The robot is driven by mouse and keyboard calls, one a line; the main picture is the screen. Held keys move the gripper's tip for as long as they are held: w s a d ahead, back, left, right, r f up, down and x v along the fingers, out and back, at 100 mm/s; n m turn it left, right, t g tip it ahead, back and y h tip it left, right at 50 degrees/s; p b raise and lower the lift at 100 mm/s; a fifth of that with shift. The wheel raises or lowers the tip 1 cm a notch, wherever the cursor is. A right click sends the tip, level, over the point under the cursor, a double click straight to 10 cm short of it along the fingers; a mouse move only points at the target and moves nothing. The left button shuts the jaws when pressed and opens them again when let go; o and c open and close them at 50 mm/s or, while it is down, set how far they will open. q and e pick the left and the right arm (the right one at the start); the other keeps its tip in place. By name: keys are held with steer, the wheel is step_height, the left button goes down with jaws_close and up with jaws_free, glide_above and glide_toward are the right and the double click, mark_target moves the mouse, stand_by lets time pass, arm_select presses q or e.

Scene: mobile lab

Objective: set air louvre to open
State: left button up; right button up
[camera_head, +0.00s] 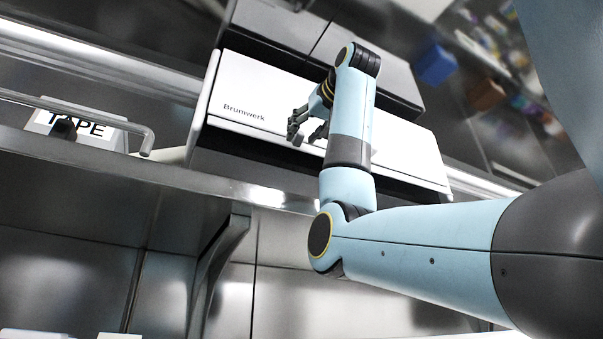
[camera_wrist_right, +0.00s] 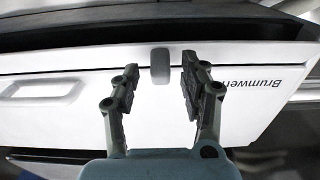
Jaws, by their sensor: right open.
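A white unit marked Brumwerk (camera_head: 265,105) is mounted above the shelf in the head view, tilted in the picture. Its white front also fills the right wrist view (camera_wrist_right: 60,120), with the lettering upside down. A small grey tab (camera_wrist_right: 160,66) stands on the upper part of that front in the wrist view; I cannot tell for sure that it is the louvre's lever. My right gripper (camera_head: 307,128) is in front of the unit. Its fingers (camera_wrist_right: 157,82) are open, one on each side of the tab in the picture, with gaps on both sides. My left gripper is not in view.
A metal shelf (camera_head: 150,178) with a bracket (camera_head: 215,262) runs below the unit. A box marked TAPE (camera_head: 75,125) stands on the left behind a rail (camera_head: 147,140). A blue bin (camera_head: 435,63) is blurred at the upper right.

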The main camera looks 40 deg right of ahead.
steer(key=shift+w+d, duration=0.15)
steer(key=shift+w, duration=0.45)
jaws_close()
steer(key=shift+r, duration=0.1)
